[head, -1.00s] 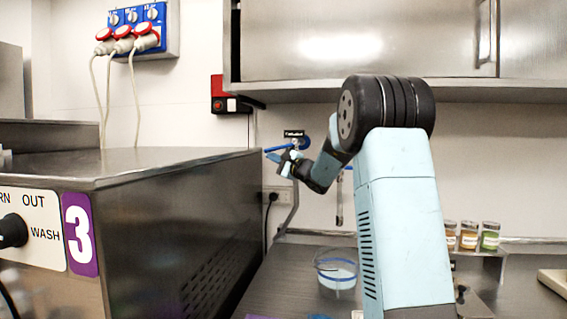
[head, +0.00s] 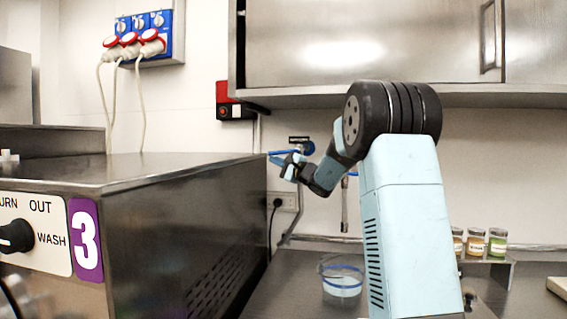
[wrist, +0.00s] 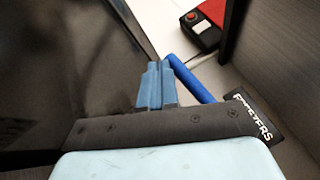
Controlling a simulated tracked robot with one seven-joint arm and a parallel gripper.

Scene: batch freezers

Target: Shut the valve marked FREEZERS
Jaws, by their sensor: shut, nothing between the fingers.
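The valve has a blue lever handle (wrist: 188,77), seen in the wrist view running from upper left down to the right behind my fingers. A black label reading FREEZERS (wrist: 257,117) is beside it. In the head view the label (head: 299,139) sits on the wall above the valve, and the blue handle (head: 283,152) points left, roughly level. My gripper (wrist: 157,66) is shut and empty, its blue fingertips close to the handle's left end. I cannot tell whether they touch it. The valve body is partly hidden by my gripper in both views.
A steel machine marked 3 (head: 180,215) stands on the left, its top edge near my gripper. A steel cabinet (head: 370,45) hangs above. A red and black switch box (head: 231,101) is on the wall. A clear container (head: 342,279) and several jars (head: 478,242) stand below.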

